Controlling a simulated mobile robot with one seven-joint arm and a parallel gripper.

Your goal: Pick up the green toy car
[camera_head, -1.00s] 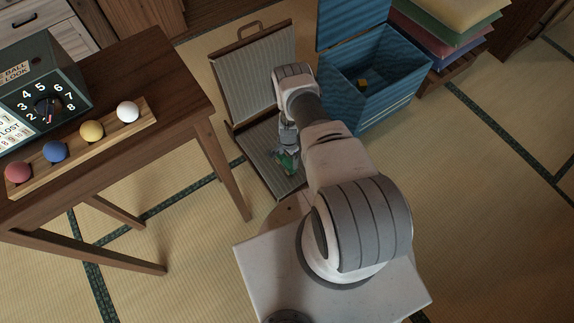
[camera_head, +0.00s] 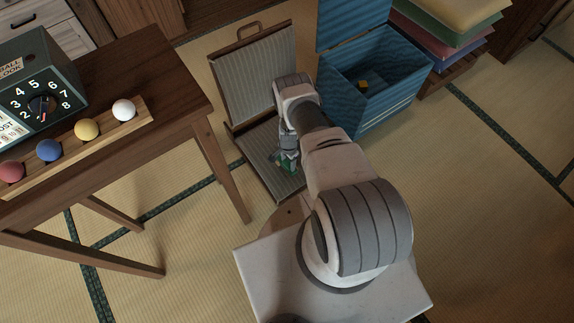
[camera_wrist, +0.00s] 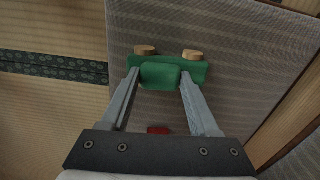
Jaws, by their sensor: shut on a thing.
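The green toy car (camera_wrist: 160,76) with light wooden wheels is between my fingertips in the wrist view. My gripper (camera_wrist: 159,84) is shut on its middle block. In the head view the car (camera_head: 287,169) is a small green patch under my gripper (camera_head: 288,160), low over the near half of the open suitcase (camera_head: 259,139). I cannot tell whether the car touches the lining. A small red thing (camera_wrist: 159,130) shows between my fingers, nearer the palm, in the wrist view; most of it is hidden.
A blue chest (camera_head: 400,58) stands open right of the suitcase, with a small yellow thing (camera_head: 363,84) inside. A wooden table (camera_head: 170,75) at left holds a ball rack (camera_head: 140,121) and a dial box (camera_head: 70,70). Cushions (camera_head: 452,38) are stacked at the back right. Tatami at right is free.

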